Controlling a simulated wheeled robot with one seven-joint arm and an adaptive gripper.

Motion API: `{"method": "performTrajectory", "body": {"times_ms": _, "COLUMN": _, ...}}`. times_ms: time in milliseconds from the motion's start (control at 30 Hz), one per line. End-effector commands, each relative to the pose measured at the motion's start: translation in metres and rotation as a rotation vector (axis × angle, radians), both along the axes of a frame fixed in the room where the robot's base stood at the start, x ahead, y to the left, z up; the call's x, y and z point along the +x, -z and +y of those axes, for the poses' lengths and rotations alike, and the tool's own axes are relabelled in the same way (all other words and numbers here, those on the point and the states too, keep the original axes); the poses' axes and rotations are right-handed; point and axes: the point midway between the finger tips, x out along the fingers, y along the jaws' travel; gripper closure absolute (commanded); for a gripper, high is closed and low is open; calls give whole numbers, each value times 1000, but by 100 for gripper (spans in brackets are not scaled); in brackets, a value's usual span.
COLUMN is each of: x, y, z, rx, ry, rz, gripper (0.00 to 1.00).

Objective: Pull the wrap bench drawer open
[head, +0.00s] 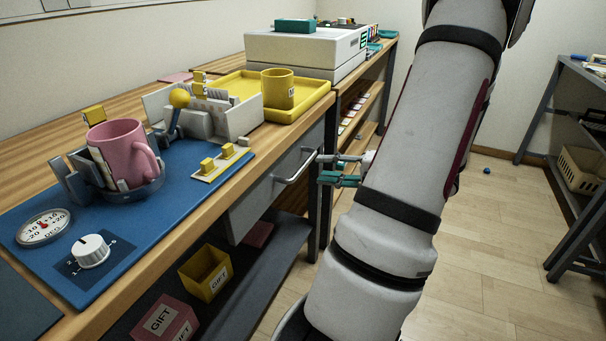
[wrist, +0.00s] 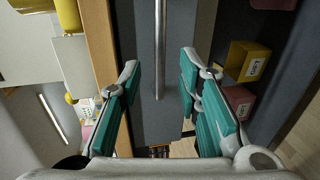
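The wrap bench drawer has a grey front (head: 262,200) under the wooden bench edge and looks closed. Its metal bar handle (head: 297,167) sticks out from the front. My gripper (head: 328,171) is beside the handle, on its right in the head view, with its teal fingers pointing at the drawer. In the wrist view, my gripper (wrist: 158,64) is open, with the fingers wide apart. The handle (wrist: 160,45) runs between the two fingers there, apart from both. I cannot tell how far the fingertips are from the handle in depth.
A blue mat (head: 130,265) on the bench carries a pink mug (head: 122,152) in a press with a yellow-knobbed lever. A yellow tray (head: 309,97) with a yellow mug stands behind. Gift boxes (head: 205,272) lie on the shelf below.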

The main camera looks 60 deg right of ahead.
Motion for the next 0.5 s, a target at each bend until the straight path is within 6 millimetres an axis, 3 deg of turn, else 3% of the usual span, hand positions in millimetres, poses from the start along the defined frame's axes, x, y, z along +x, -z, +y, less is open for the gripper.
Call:
{"method": "performTrajectory", "body": {"times_ms": 200, "x": 40, "y": 10, "z": 4, "rx": -2, "ry": -6, "rz": 0, "gripper": 69}}
{"method": "performTrajectory", "body": {"times_ms": 500, "x": 66, "y": 14, "z": 6, "rx": -1, "ry": -2, "rz": 1, "gripper": 69}}
